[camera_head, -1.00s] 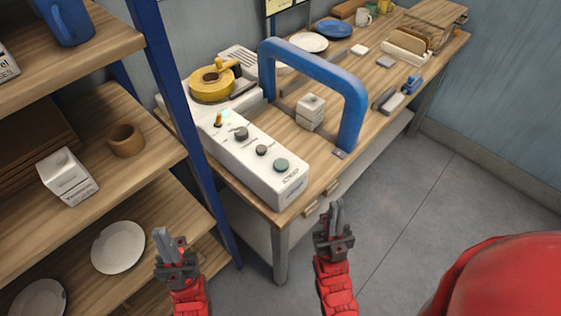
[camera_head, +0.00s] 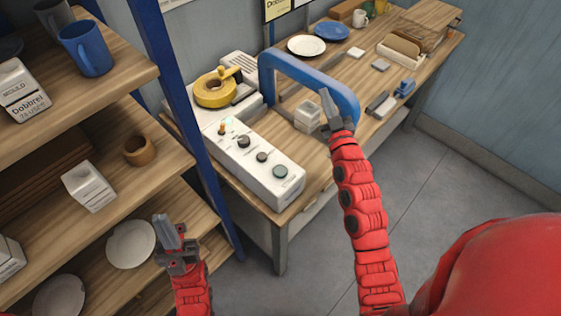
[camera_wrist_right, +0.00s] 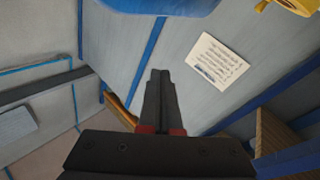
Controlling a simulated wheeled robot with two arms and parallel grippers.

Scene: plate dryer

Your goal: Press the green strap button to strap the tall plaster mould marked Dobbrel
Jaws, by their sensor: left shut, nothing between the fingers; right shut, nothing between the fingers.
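The white strapping machine (camera_head: 255,165) stands on the wooden bench, with a dark green round button (camera_head: 280,172) at its near right end. Dark knobs (camera_head: 243,141) and a small lit light sit further up its panel. A blue arch (camera_head: 300,76) spans the bench beside it. A small white block mould (camera_head: 308,115) stands under the arch, partly hidden by my right gripper. A white mould marked Dobbrel (camera_head: 22,90) stands on the left shelf. My right gripper (camera_head: 325,92) is shut and empty in front of the arch. My left gripper (camera_head: 164,222) is shut and empty before the lower shelves.
The shelf rack's blue post (camera_head: 185,110) stands close to the machine's left.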

